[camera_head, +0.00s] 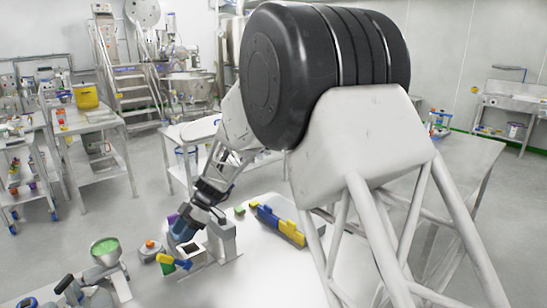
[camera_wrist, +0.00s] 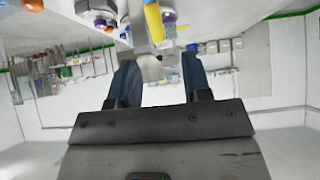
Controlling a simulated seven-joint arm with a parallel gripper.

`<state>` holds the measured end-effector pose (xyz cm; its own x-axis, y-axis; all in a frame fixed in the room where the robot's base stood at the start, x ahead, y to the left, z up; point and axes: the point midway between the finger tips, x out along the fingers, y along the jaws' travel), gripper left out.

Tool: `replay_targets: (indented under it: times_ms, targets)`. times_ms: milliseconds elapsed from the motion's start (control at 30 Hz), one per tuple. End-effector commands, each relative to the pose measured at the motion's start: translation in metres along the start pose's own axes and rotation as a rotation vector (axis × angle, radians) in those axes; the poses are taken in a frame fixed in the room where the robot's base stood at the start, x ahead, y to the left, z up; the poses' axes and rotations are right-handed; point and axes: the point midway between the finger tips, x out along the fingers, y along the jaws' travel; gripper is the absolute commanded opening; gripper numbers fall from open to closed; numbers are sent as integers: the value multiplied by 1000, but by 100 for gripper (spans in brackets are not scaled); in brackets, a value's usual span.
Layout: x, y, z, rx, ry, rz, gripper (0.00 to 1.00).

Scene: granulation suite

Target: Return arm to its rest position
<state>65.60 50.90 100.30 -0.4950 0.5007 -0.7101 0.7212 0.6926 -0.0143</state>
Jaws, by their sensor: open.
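My gripper (camera_head: 184,228) is low over the white table (camera_head: 250,262) in the head view, with its blue fingers pointing down toward a grey block-shaped device (camera_head: 226,243). In the wrist view the two blue fingers of my gripper (camera_wrist: 158,60) stand apart with no object held between them. Whether the fingertips touch anything on the table cannot be told. My arm's large upper links hide part of the table and the room behind.
Close by are a yellow-and-blue piece (camera_head: 174,262), an orange-topped jar (camera_head: 150,248), a bowl of green material (camera_head: 105,247) and a long blue-and-yellow piece (camera_head: 279,224). A side table (camera_head: 90,122) and steel steps (camera_head: 133,90) stand farther back. Floor between is clear.

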Motion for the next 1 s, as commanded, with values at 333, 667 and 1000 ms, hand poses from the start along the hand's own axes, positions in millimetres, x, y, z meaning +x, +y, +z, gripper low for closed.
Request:
replay_targets:
  times_ms: [333,667,1000]
  targets:
    - [-58,-56,1,213,-84,48,45]
    - [-123,-140,3,525,-186,141,45]
    - [-171,-233,4,845,-272,273,45]
